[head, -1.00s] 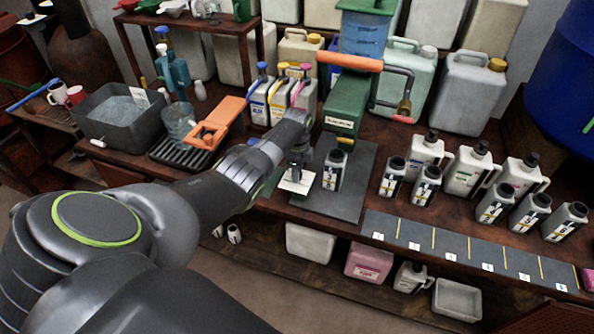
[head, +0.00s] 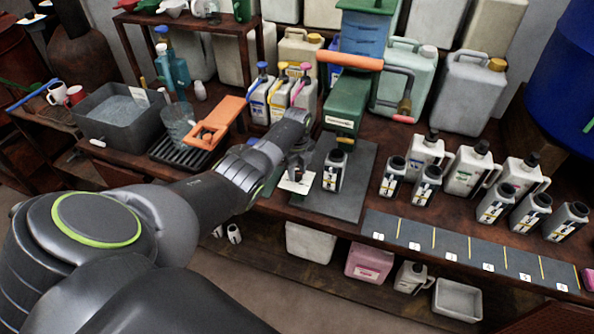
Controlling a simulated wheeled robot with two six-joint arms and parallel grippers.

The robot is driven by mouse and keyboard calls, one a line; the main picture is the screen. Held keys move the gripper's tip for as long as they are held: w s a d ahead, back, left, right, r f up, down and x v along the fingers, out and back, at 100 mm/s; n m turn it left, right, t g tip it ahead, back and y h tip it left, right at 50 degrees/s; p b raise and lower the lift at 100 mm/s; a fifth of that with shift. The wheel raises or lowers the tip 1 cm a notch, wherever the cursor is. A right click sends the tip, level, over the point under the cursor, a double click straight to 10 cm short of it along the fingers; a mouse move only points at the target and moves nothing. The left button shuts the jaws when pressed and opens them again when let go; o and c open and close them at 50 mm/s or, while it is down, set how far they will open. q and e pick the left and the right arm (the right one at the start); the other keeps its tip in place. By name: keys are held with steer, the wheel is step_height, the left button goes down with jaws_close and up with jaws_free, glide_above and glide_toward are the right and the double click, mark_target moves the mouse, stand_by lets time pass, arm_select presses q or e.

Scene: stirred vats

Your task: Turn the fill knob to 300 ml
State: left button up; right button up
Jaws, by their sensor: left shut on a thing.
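My left gripper (head: 297,172) reaches down at the front edge of the bench, over a small white plate (head: 292,187). It is shut on the fill knob, which is mostly hidden by the jaws, so its pointer and the plate's marks cannot be read. The green filling machine (head: 345,108) with a blue hopper (head: 364,33) stands just behind and to the right. A small grey bottle (head: 333,171) with a dark neck stands upright on the dark mat (head: 350,203), to the right of the gripper and apart from it. My right gripper is not in view.
Several grey bottles (head: 392,176) stand to the right, behind a numbered strip (head: 450,248) that is bare. Coloured-cap jugs (head: 281,100) stand behind the gripper.

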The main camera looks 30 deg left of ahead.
mark_target(297, 173)
arm_select(q)
steer(key=shift+w+r, duration=0.1)
stand_by(0.3)
steer(key=o, duration=1)
steer(key=shift+c, duration=0.2)
step_height(297, 173, up, 17)
steer(key=shift+r+b, duration=0.15)
steer(key=shift+b, duration=0.2)
